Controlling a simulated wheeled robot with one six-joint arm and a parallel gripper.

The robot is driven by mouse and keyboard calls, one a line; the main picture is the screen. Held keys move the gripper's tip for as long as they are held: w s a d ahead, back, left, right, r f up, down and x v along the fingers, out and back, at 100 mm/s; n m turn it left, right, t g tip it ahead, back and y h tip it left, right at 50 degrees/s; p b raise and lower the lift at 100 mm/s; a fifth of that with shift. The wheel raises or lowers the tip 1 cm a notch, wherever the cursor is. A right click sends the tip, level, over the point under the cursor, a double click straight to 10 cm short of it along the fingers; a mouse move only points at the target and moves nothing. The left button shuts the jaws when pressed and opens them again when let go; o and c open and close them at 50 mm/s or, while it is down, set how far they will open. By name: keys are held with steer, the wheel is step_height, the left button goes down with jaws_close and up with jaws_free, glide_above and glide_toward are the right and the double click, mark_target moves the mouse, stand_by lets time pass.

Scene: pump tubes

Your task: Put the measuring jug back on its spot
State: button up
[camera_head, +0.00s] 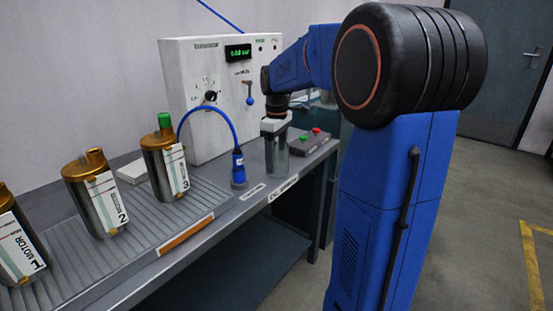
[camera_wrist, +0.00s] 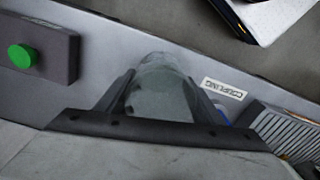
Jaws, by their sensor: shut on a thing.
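The measuring jug (camera_head: 275,160) is a clear, see-through vessel near the front edge of the bench. It stands upright, and I cannot tell whether its base touches the bench. My gripper (camera_head: 274,132) points down and is shut on the jug's upper part. In the wrist view the jug (camera_wrist: 160,92) sits between my two dark fingers. A white label (camera_head: 284,188) is on the bench's front edge just below the jug; its text is too small to read surely. Any marked spot beneath the jug is hidden.
A grey button box (camera_head: 309,143) with green and red buttons stands close right of the jug. A blue coupling (camera_head: 238,166) on a hose stands to the left, by the COUPLING label (camera_wrist: 223,88). A white panel (camera_head: 190,70) rises behind. Metal motor canisters (camera_head: 95,195) stand further left.

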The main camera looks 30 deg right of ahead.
steer(key=shift+f, duration=0.1)
steer(key=o, duration=1.1)
steer(key=shift+c, duration=0.2)
step_height(320, 180, up, 12)
steer(key=s+a+f+m+t, duration=0.1)
steer(key=s+a+f, duration=0.1)
steer(key=s+a, duration=0.4)
steer(key=s+a+f+m+t, duration=0.1)
steer(key=s+a+f+m, duration=0.15)
steer(key=s, duration=0.55)
steer(key=s+a+f+m+t, duration=0.1)
steer(key=s+a+f, duration=0.2)
steer(key=s+f, duration=0.3)
steer(key=s+a+f+m+t, duration=0.1)
steer(key=s+a+f, duration=0.2)
steer(key=s+f, duration=0.3)
steer(key=s, duration=0.2)
steer(key=shift+s+a+f+m+t, duration=0.2)
steer(key=shift+s+f+m+t, duration=0.1)
steer(key=shift+f+m+t, duration=0.1)
steer(key=shift+r, duration=0.1)
